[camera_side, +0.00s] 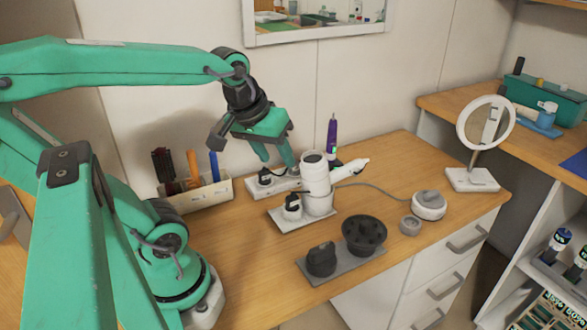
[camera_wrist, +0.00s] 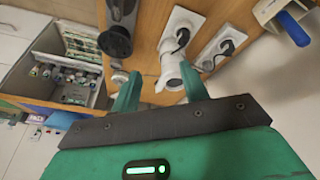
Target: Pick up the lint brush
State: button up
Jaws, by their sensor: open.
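No object is plainly recognisable as the lint brush. Several upright handled tools, one dark, one orange-brown and one blue (camera_side: 214,166), stand in a white caddy (camera_side: 208,197) at the back left of the wooden counter; I cannot tell whether one is the brush. The blue tool (camera_wrist: 292,28) also shows at the upper right of the wrist view. My gripper (camera_side: 279,161) is open and empty, pointing down to the right of the caddy and behind the white cylinder-shaped appliance (camera_side: 316,180). In the wrist view this appliance (camera_wrist: 171,70) appears between my gripper's fingers (camera_wrist: 160,87).
A purple upright item (camera_side: 332,134) stands behind the appliance. A grey tray (camera_side: 347,264) with two black attachments is in front. A corded round white device (camera_side: 429,205) and a round mirror (camera_side: 486,122) are to the right.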

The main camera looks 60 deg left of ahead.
jog(key=w+a+f+n+g, duration=0.1)
jog(key=a+n+g, duration=0.1)
jog(key=a+n, duration=0.55)
jog(key=n+g, duration=0.2)
jog(key=n, duration=1.9)
send_over(214, 163)
jog(key=shift+h, duration=0.3)
jog(key=f, duration=0.6)
jog(key=shift+w+a+f, duration=0.1)
jog(key=shift+w+a, duration=0.05)
jog(key=shift+w, duration=0.25)
jog(key=shift+s+a+f+n+g, duration=0.2)
jog(key=shift+s+a+n+g, duration=0.15)
jog(key=shift+n, duration=0.2)
jog(key=shift+w+f, duration=0.1)
jog(key=shift+f, duration=3.8)
grip_shut()
